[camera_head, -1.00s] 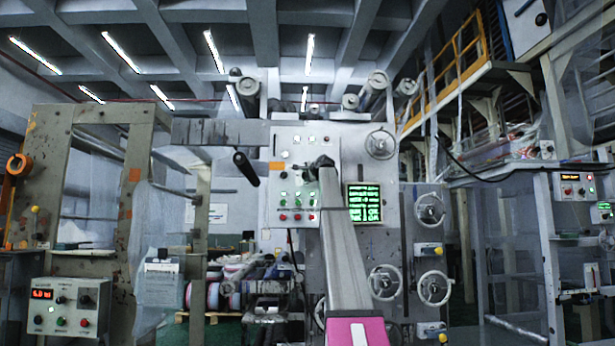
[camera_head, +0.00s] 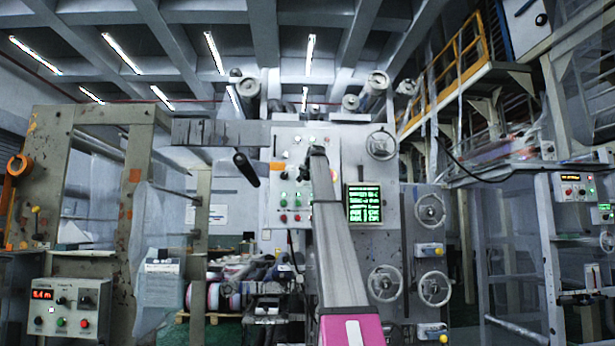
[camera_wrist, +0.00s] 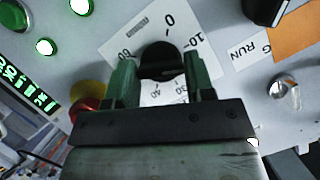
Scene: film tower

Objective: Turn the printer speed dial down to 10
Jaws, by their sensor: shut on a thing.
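The black speed dial (camera_wrist: 160,57) sits on a white numbered plate (camera_wrist: 128,20) in the wrist view. I read 0 at the top of its scale, 10 to the upper right and 60 at the left; lower numbers show between my fingers. My gripper (camera_wrist: 158,72) has its two green fingers on either side of the knob, shut on it. I cannot clearly tell which number the dial's mark points at. In the head view, my arm reaches up to the grey printer panel (camera_head: 290,172) and hides the dial.
Beside the dial in the wrist view are lit green buttons (camera_wrist: 46,47), a red button (camera_wrist: 88,110), a metal switch (camera_wrist: 282,88) and a black knob (camera_wrist: 265,10). A green text screen (camera_head: 364,203) and handwheels (camera_head: 430,209) are right of my arm. A control box (camera_head: 66,308) stands at lower left.

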